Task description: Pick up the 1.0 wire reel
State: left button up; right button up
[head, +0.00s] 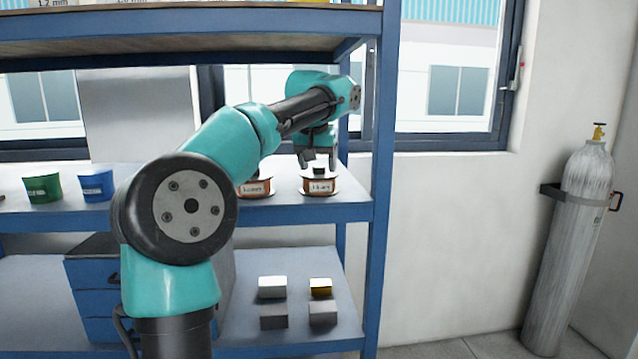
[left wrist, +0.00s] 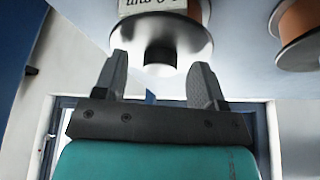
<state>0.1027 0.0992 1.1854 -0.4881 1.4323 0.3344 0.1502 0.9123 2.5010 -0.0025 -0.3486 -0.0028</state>
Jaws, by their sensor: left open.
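The wire reel (head: 319,184) stands on the middle shelf near its right end, copper-coloured with silver flanges and a white label. In the left wrist view the reel (left wrist: 168,30) shows at the top, its label upside down and partly cut off, seeming to read 1.0 mm. My left gripper (head: 317,164) points down just above this reel, open and empty. In the left wrist view its fingers (left wrist: 159,66) stand apart, one to each side of the reel's dark hub. I cannot tell whether they touch it. My right gripper is not in view.
A similar reel (head: 255,188) stands close on the left; it also shows in the left wrist view (left wrist: 298,22). Green (head: 43,188) and blue (head: 96,184) containers stand further left. The blue shelf post (head: 384,150) is right of the gripper. A gas cylinder (head: 575,240) stands at far right.

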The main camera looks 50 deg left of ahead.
pick_arm(q)
jog(key=shift+c, duration=0.2)
grip_shut()
dwell(0.6)
jog(key=shift+r, duration=0.1)
